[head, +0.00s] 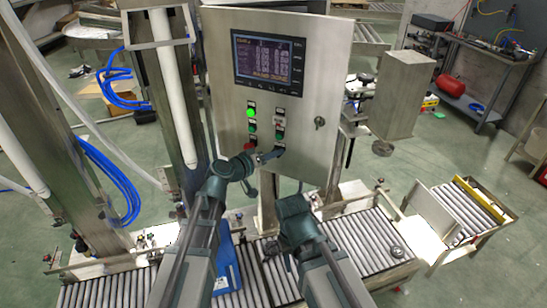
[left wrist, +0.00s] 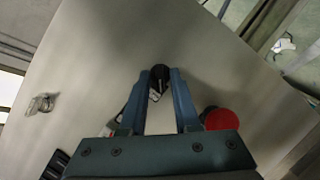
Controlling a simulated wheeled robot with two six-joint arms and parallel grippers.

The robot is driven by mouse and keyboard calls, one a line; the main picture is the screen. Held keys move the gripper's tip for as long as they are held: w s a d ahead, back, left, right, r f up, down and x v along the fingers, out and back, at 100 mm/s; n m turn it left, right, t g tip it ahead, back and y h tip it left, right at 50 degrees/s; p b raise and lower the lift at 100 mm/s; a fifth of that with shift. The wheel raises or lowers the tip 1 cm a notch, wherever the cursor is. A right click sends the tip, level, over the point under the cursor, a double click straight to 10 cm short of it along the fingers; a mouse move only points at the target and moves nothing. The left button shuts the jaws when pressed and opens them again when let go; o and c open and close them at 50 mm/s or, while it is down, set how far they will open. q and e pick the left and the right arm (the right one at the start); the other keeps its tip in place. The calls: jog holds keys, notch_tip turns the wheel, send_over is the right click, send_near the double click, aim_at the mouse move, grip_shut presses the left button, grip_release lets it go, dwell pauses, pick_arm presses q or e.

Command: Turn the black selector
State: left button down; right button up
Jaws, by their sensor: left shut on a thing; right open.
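The black selector (head: 280,147) is on the lower right of the steel control cabinet's (head: 310,90) front panel. My left gripper (head: 274,155) reaches up to the panel with its fingers shut on the selector. In the left wrist view the selector (left wrist: 160,72) shows as a dark round knob between the tips of the blue fingers (left wrist: 160,88). My right gripper (head: 293,206) is lower, below the cabinet and over the conveyor, open, apart from the panel; its fingertips are hard to make out.
A red button (head: 249,146) sits left of the selector, close to my left gripper; it also shows in the left wrist view (left wrist: 222,119). A lit green button (head: 251,112) and a screen (head: 268,60) are above. A blue container (head: 226,268) stands on the roller conveyor (head: 375,240) below.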

jog(key=shift+f, duration=0.2)
dwell(0.3)
pick_arm(q)
jog(key=c, duration=0.9)
grip_release()
jog(key=shift+f, duration=0.1)
jog(key=shift+c, duration=0.2)
jog(key=shift+n, duration=0.3)
jog(key=shift+s, duration=0.15)
